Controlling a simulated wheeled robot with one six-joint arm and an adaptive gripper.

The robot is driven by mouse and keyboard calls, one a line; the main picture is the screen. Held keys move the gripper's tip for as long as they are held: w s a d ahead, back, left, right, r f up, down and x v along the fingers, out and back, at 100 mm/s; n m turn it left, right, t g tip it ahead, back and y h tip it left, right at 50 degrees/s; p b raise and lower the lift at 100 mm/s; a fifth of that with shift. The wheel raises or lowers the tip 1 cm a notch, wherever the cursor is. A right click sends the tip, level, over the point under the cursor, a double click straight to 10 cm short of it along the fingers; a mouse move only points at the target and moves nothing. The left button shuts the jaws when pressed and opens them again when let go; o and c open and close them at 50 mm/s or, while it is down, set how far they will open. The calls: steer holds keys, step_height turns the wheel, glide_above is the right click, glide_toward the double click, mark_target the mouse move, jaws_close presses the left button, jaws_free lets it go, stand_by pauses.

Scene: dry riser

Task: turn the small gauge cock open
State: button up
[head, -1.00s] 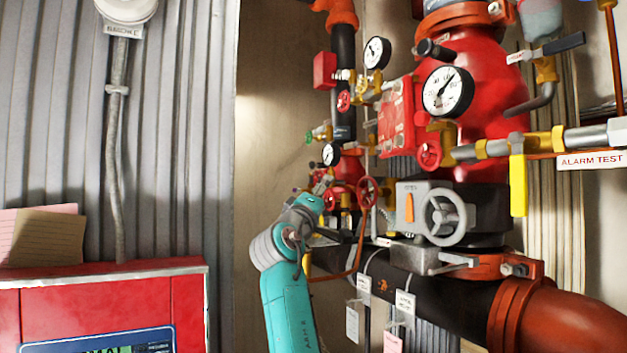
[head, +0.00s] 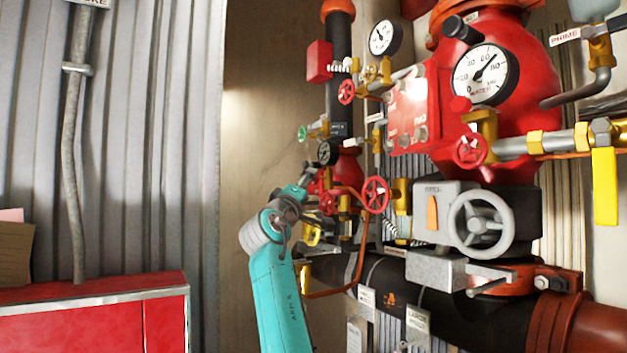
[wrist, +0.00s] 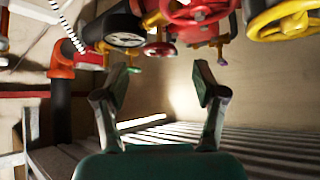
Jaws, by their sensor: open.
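A small dark-rimmed gauge (head: 327,152) sits on the pipework just beyond my gripper (head: 308,172). In the wrist view the gauge (wrist: 125,39) is at upper left, with a small red handle (wrist: 159,49) beside it. A green-ended fitting (head: 303,132) projects left above the gauge in the head view. I cannot tell for certain which small fitting is the gauge cock, or its position. In the wrist view my gripper (wrist: 161,80) is open and empty, its fingers spread below the gauge and handle, with no contact visible. In the head view my arm partly hides the fittings.
A red handwheel (head: 375,194) is close right of my gripper; a yellow wheel (wrist: 285,18) is at upper right in the wrist view. A grey handwheel (head: 481,224) and a black pipe (head: 395,290) are farther right. Bare wall (head: 260,90) lies left.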

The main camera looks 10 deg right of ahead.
mark_target(314, 179)
steer(key=shift+x, duration=3.15)
steer(key=c, duration=1.2)
